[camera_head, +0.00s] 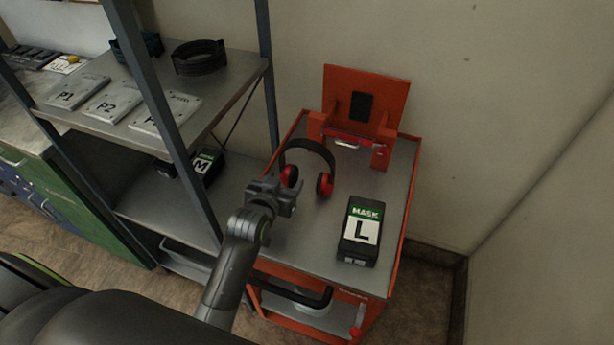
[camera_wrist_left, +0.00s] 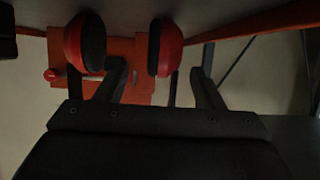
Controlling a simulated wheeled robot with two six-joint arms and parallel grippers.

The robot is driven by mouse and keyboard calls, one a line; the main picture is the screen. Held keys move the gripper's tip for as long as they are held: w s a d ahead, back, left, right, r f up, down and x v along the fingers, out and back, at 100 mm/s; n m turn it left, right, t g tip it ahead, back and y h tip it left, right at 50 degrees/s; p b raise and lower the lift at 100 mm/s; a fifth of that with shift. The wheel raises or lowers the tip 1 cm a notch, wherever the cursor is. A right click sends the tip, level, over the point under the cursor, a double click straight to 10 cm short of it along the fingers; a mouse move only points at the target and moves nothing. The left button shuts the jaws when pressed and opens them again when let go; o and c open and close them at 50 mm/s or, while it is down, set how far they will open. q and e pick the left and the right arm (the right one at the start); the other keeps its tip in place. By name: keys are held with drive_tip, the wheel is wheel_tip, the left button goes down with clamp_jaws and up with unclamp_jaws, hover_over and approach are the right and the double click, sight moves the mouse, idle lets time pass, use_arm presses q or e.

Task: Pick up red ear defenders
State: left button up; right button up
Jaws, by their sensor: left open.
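The red ear defenders with a black headband stand on the grey top of the red trolley in the head view; the headband (camera_head: 308,146) arches toward the back and the red cups (camera_head: 324,184) face the front. My left gripper (camera_head: 284,190) is just in front of the left cup. In the left wrist view, which looks upside down, the two ear cups (camera_wrist_left: 166,48) show beyond the open fingers (camera_wrist_left: 158,85). One cup lies between the fingers in that picture; I cannot tell whether they touch. My right gripper is not in view.
A black box marked MASK L (camera_head: 360,232) lies on the trolley top (camera_head: 310,240), right of my gripper. A red stand (camera_head: 365,98) rises at the trolley's back. A grey metal shelf (camera_head: 215,85) with plates and a black ring stands close on the left.

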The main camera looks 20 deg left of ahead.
sight(288, 171)
use_arm(q)
drive_tip(key=shift+a+r+p+x, duration=0.1)
drive_tip(key=shift+a+p+x, duration=0.1)
drive_tip(key=shift+x, duration=0.95)
drive_tip(key=shift+a+r+p+x, duration=0.1)
drive_tip(key=shift+r+p+x, duration=0.1)
drive_tip(key=shift+x, duration=0.9)
drive_tip(key=shift+w+f, duration=0.25)
drive_tip(key=shift+w, duration=0.25)
drive_tip(key=c, duration=1.2)
